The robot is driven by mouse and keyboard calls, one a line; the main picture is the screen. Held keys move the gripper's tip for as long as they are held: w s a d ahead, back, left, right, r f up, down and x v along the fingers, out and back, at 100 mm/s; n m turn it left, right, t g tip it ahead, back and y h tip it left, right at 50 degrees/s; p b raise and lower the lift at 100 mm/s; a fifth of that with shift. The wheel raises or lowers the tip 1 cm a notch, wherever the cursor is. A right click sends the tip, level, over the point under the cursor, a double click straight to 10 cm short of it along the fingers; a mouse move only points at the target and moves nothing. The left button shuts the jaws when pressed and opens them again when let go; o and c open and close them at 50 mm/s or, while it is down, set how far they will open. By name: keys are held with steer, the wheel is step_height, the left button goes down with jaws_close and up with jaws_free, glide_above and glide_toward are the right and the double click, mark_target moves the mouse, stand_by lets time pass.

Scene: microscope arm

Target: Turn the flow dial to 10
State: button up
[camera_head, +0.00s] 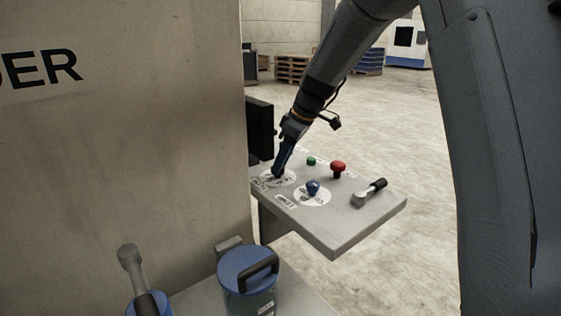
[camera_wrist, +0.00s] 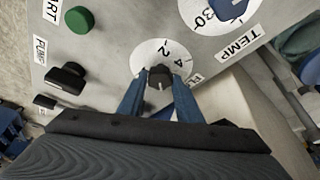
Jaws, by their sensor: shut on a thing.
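The flow dial's black knob (camera_wrist: 160,76) sits on a white round scale (camera_wrist: 149,56) in the wrist view. The numbers 4 and 2 show on the scale; the rest is hidden by my fingers. A pale mark on the knob faces my gripper. A label beside it is mostly covered, with only its first letters showing. My gripper (camera_wrist: 160,88) is shut on the knob, one blue finger on each side. In the head view my gripper (camera_head: 277,173) reaches down to the dial at the panel's far left and hides the knob.
The panel (camera_head: 345,228) also carries a blue TEMP knob (camera_head: 313,187), a red button (camera_head: 338,167), a green button (camera_head: 311,161) and a black-handled lever (camera_head: 371,191). A black PUMP switch (camera_wrist: 67,76) shows in the wrist view. A blue-lidded canister (camera_head: 249,290) stands in front.

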steer(key=shift+s+m, duration=0.15)
steer(key=shift+m, duration=0.35)
steer(key=o, duration=1)
steer(key=shift+o, duration=0.2)
steer(key=v, duration=0.7)
steer(key=shift+s+r+b, duration=0.15)
steer(key=shift+r+b, duration=0.2)
